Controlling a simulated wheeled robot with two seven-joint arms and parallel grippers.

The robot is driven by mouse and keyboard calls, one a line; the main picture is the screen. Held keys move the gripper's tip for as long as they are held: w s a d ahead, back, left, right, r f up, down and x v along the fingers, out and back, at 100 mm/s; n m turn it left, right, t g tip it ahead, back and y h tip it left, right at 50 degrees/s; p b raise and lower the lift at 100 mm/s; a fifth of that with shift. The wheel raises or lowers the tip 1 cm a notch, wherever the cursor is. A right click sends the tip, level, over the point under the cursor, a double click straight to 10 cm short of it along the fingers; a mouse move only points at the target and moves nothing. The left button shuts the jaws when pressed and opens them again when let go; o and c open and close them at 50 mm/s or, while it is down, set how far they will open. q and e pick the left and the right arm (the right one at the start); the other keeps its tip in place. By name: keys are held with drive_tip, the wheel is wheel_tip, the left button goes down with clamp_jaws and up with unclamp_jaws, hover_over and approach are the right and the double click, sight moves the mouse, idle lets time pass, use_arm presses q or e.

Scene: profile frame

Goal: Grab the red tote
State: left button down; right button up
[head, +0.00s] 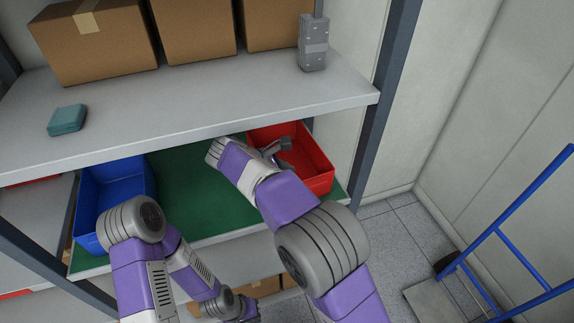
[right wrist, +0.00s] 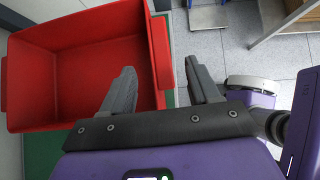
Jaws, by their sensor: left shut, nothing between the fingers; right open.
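The red tote (head: 318,181) is an open, empty-looking bin on the right end of the green-surfaced shelf. It fills the upper left of the right wrist view (right wrist: 60,118). My right gripper (head: 284,146) is open at the tote. In the right wrist view (right wrist: 160,68) one finger shows over the tote's inside and the other outside its right wall, with that wall's rim between them. I see no finger closed on the rim. My left gripper (head: 248,306) is shut and empty, low in front of the shelf, away from the tote.
A blue bin (head: 112,185) stands on the left of the green shelf (head: 190,185). The grey shelf (head: 220,95) above holds cardboard boxes (head: 95,45), a teal case (head: 67,120) and a grey device (head: 313,45). A blue hand truck (head: 520,250) stands at right.

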sight(309, 183)
drive_tip(key=b+x, duration=0.1)
drive_tip(key=x, duration=0.4)
drive_tip(key=shift+w+d+b, duration=0.15)
drive_tip(key=shift+d+b, duration=0.2)
clamp_jaws()
idle(1.0)
